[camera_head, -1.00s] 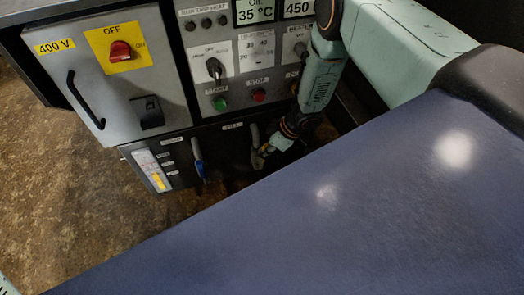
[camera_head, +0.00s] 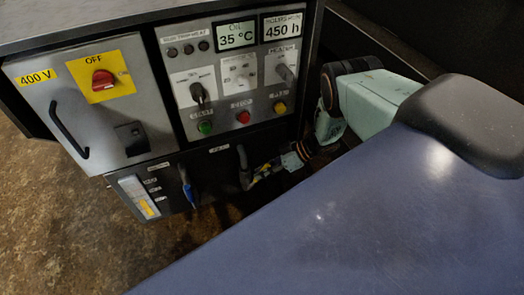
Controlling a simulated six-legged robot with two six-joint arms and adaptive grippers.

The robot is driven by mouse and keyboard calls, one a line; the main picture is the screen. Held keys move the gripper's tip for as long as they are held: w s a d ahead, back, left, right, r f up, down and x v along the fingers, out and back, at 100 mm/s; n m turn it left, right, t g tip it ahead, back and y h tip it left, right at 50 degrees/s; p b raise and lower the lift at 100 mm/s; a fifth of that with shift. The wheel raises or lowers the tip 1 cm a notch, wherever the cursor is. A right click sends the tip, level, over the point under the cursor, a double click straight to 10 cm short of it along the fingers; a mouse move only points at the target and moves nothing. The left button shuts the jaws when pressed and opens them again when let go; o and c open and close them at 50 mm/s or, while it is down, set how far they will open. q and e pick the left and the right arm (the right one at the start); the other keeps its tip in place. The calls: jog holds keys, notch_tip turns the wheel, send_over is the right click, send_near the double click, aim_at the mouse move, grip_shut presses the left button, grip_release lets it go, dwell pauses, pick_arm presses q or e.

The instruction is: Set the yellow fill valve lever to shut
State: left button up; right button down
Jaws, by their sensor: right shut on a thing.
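The yellow fill valve lever is on the lower dark panel (camera_head: 215,166), right of the blue-handled lever (camera_head: 187,188). I take the dark upright piece (camera_head: 242,158) there for its stem. My right gripper (camera_head: 250,178) is shut at its lower end, reaching in from the right. A small yellow patch (camera_head: 265,168) shows among the fingers. The fingers hide most of the handle, so I cannot tell the lever's exact angle. The small label above it is too blurred to read. My left gripper is out of view.
The grey 400 V cabinet (camera_head: 85,110) has a red switch (camera_head: 103,79) at OFF. Brown floor (camera_head: 90,240) is open at lower left.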

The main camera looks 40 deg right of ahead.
dwell(0.4)
jog(key=c, duration=1.3)
grip_release()
jog(key=v, duration=1.2)
